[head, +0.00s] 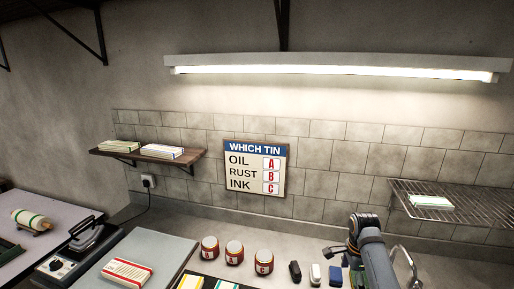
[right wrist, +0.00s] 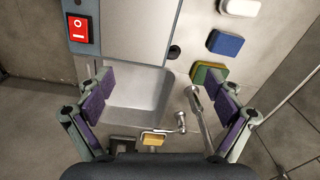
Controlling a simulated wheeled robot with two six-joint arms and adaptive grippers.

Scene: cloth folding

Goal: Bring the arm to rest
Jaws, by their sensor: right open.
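My right arm (head: 368,250) rises at the lower right of the head view, and its gripper's fingers are not clear there. In the right wrist view my right gripper (right wrist: 151,80) is open, with its purple-padded fingers wide apart and nothing between them. It is over a grey sink basin (right wrist: 135,105). My left arm and gripper are not in view. Folded cloths lie about: a red-striped one (head: 127,272) on the grey board, others on the wooden shelf (head: 125,158) and one on the wire rack (head: 431,202).
Several tins (head: 235,252) stand on the counter, beside small black, white and blue blocks (head: 335,275). A faucet (right wrist: 200,110) stands close to my right gripper's finger. A red switch (right wrist: 78,29), a blue sponge (right wrist: 225,43) and a green-yellow sponge (right wrist: 208,74) are nearby.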

